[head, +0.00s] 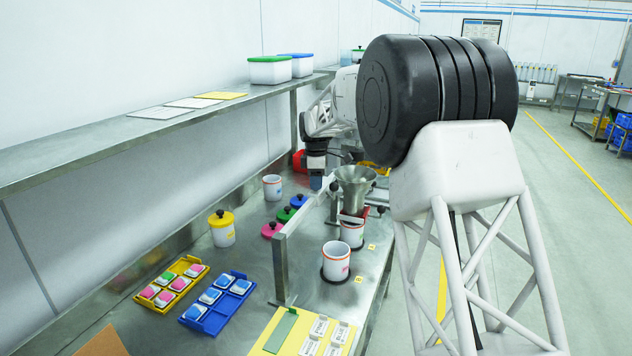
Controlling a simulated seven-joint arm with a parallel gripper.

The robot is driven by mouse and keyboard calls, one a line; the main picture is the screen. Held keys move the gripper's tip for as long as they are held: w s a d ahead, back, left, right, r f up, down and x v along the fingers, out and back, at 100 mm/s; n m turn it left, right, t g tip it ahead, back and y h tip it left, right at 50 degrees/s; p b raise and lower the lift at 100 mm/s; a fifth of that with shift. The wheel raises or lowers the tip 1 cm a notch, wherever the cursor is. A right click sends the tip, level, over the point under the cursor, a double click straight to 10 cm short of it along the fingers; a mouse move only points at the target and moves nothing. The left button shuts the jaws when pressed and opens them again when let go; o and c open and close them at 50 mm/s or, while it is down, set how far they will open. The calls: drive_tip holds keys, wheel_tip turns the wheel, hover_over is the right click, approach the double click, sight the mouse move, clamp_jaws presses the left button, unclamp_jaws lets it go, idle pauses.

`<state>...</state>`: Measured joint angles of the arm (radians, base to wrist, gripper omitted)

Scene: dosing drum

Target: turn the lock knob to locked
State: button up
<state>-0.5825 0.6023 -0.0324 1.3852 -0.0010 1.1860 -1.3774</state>
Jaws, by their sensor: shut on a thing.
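My gripper (316,174) points down at the back of the bench, left of and behind the steel funnel (355,184). It is small in the head view; its jaws are shut on what appears to be the lock knob. The knob's shape and its setting cannot be made out. A dark knob (334,186) shows on the frame beside the funnel.
A white jar (336,262) stands in front of the funnel. A yellow-lidded jar (222,229), a yellow tray (171,283) and a blue tray (217,303) are at left. A white cup (272,188) and several coloured lids (285,214) lie behind. A shelf (150,128) overhangs the left.

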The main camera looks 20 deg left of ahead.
drive_tip(key=shift+m, duration=0.4)
drive_tip(key=m, duration=0.3)
drive_tip(key=shift+m, duration=0.3)
drive_tip(key=m, duration=1.3)
drive_tip(key=shift+m, duration=0.3)
drive_tip(key=o, duration=0.9)
